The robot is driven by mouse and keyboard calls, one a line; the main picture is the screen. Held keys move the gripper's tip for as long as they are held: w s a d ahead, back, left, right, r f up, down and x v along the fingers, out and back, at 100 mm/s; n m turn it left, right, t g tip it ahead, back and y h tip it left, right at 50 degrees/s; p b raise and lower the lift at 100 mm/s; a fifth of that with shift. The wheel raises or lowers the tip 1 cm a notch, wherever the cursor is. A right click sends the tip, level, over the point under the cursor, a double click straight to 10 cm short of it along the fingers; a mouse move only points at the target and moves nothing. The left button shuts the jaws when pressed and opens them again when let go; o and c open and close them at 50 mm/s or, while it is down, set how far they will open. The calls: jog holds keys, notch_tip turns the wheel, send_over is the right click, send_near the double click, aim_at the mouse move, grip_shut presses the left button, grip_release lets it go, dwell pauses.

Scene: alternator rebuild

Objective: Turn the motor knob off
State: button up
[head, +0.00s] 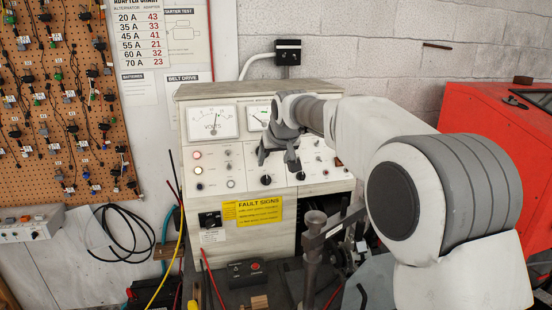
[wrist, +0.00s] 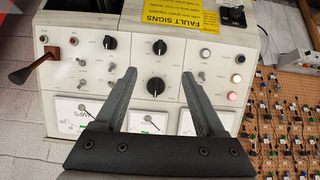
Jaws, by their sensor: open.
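The test bench's pale control panel (head: 215,172) carries several black knobs; no label readable here tells which is the motor knob. In the wrist view, one black knob (wrist: 155,86) with a white pointer mark lies between the fingers. A second knob (wrist: 159,47) is just above it and a third (wrist: 109,42) is to the upper left. In the head view, two knobs (head: 265,180) (head: 300,176) show low on the panel, below my gripper (head: 278,163). My gripper is open and empty in front of the panel, its fingers apart on either side of the knob in the wrist view (wrist: 157,72).
A volt meter (head: 213,122) and other gauges sit above the knobs. Switches and lit lamps (wrist: 232,96) flank them. A clamp post (head: 313,250) stands below; a red cabinet (head: 480,140) is at right.

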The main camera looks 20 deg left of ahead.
jog(key=shift+v, duration=1.25)
jog(key=shift+d, duration=0.1)
